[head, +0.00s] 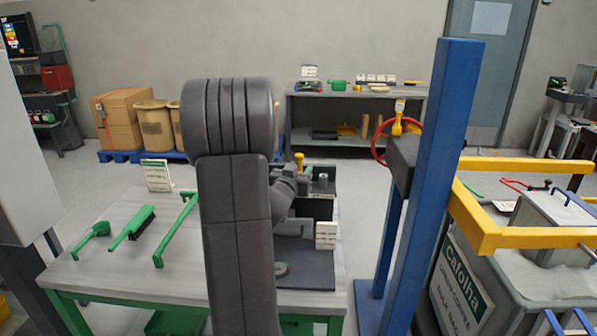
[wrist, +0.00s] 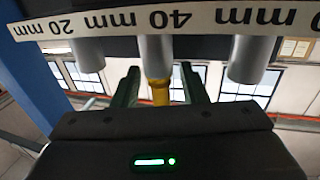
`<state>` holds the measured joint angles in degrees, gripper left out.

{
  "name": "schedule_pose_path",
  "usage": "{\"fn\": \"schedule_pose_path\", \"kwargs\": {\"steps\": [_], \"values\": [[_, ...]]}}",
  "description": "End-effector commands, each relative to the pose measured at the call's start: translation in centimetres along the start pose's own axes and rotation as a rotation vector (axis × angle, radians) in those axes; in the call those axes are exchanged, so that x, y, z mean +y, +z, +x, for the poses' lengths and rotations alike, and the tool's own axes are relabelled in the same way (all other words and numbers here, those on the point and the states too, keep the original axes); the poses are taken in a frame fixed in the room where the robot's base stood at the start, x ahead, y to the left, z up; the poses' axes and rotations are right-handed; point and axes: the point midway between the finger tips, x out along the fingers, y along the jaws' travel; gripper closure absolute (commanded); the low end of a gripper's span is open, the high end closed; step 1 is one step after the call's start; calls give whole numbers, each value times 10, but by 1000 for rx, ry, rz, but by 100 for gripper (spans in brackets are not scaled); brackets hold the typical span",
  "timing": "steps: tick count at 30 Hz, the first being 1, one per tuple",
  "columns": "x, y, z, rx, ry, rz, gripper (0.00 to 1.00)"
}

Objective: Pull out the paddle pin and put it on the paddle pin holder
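In the wrist view, which looks upside down, a yellow pin-like piece (wrist: 160,88) stands at the "40 mm" mark of a rack with a white label strip (wrist: 210,17). My gripper (wrist: 160,70) is open, with one dark green finger on each side of the yellow piece and a visible gap at both. In the head view, a yellow top (head: 299,160) shows beside the dark rack (head: 320,205) on the table, and my arm hides most of the gripper. I cannot tell which yellow piece is the paddle pin.
Grey cylinders (wrist: 248,58) flank the yellow piece on the rack. Green tools (head: 130,228) lie at the left of the table (head: 110,272). The blue post (head: 432,180), red wheel (head: 380,140) and yellow rail (head: 490,240) stand to the right.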

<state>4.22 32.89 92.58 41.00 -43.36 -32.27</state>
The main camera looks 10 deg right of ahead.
Motion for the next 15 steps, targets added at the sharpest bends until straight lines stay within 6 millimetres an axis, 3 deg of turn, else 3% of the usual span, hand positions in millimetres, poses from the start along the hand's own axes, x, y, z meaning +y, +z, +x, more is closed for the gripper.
{"fn": "schedule_pose_path", "kwargs": {"steps": [1,6,15], "values": [[0,0,0,0,0,0,71],[0,0,0,0,0,0,100],[0,0,0,-2,0,0,100]]}}
